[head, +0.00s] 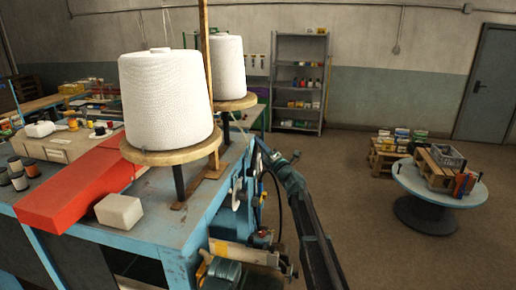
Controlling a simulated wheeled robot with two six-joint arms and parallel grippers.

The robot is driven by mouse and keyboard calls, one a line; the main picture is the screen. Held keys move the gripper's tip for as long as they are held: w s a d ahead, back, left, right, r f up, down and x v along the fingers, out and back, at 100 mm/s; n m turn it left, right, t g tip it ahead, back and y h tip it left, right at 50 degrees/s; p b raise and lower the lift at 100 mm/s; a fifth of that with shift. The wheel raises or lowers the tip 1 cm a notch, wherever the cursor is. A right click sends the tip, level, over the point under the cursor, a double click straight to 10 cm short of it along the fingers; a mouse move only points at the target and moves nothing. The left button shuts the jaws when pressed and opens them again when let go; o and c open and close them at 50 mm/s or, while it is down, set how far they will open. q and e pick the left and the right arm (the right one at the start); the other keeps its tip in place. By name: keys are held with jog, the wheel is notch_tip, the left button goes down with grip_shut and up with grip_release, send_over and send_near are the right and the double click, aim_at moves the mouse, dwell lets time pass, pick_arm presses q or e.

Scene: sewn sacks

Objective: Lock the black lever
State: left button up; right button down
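My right arm comes in from the bottom, right of the blue work table (200,215). Its gripper (270,152) is at the table's right side, beside the rear thread cone and its wooden disc. The gripper is small and dark here, and I cannot tell whether its fingers are open or shut. I cannot make out the black lever for certain. Dark and pale machine parts (238,192) are on the table's right side, partly in shadow. My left gripper is not in view.
Two large white thread cones (165,98) (229,68) stand on wooden discs. A red beam (75,190) and a pale block (119,211) lie on the table. A motor (222,274) sits low at its side. A round blue table (408,178) stands right; the floor between is clear.

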jog(key=w+d+f+b, duration=0.1)
jog(key=w+d, duration=0.1)
jog(key=w, duration=0.4)
jog(key=shift+s+f, duration=0.1)
dwell(0.5)
